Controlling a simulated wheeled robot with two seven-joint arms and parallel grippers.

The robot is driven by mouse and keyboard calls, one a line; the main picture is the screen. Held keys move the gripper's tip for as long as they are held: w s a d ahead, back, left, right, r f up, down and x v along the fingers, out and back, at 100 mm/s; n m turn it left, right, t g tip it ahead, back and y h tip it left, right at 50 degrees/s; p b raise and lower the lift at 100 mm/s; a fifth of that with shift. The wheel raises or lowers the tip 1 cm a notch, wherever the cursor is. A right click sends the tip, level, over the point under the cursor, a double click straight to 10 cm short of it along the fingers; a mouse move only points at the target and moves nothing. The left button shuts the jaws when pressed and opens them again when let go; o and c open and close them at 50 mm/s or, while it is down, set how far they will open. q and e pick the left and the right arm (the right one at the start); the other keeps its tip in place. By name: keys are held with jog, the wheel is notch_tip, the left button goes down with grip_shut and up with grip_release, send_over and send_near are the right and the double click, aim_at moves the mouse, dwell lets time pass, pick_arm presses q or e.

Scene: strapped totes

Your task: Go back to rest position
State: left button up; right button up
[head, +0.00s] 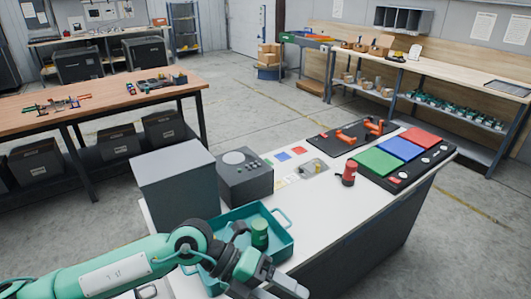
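My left arm comes in from the left along the bottom edge. Its gripper (279,289) is at the bottom of the view, over the near end of the teal tote (281,248) on the white table. The fingertips are partly cut off, so I cannot tell whether they are open or shut. A green can-like cylinder (260,235) stands in the tote, beyond the gripper and apart from it. My arm hides part of the tote. My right gripper is not in view.
On the white table (300,212) stand a large grey box (175,185), a dark box with a dial (246,176), a red cylinder (349,173), a black board with orange handles (352,137), and a panel with red, blue and green pads (378,163). A wooden workbench (95,103) stands left.

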pick_arm(q)
jog(key=d+r+n+t+h, duration=0.25)
jog(key=r+n+h, duration=0.25)
jog(key=r+h, duration=0.4)
jog(key=w+a+r+n+t+y, duration=0.1)
jog(key=w+a+n+t+y, duration=0.35)
jog(key=n+t, duration=0.6)
jog(key=w+a+r+n+t+y, duration=0.1)
jog(key=w+a+n+t+y, duration=0.4)
jog(key=n+t, duration=0.55)
jog(key=a+f+n+g+y, duration=0.5)
jog(key=a+f+n+y, duration=0.7)
jog(key=f, duration=0.5)
jog(key=s+a+f+g, duration=0.3)
jog(key=s+f+g, duration=0.4)
jog(key=s, duration=0.4)
jog(key=s+a+f+g, duration=0.4)
jog(key=s+f, duration=0.5)
jog(key=s, duration=0.1)
notch_tip(320, 180, down, 31)
jog(key=g, duration=0.2)
jog(key=s+a+f, duration=0.3)
jog(key=s+f, duration=1.6)
jog(key=shift+s+g, duration=0.2)
jog(key=shift+g, duration=0.15)
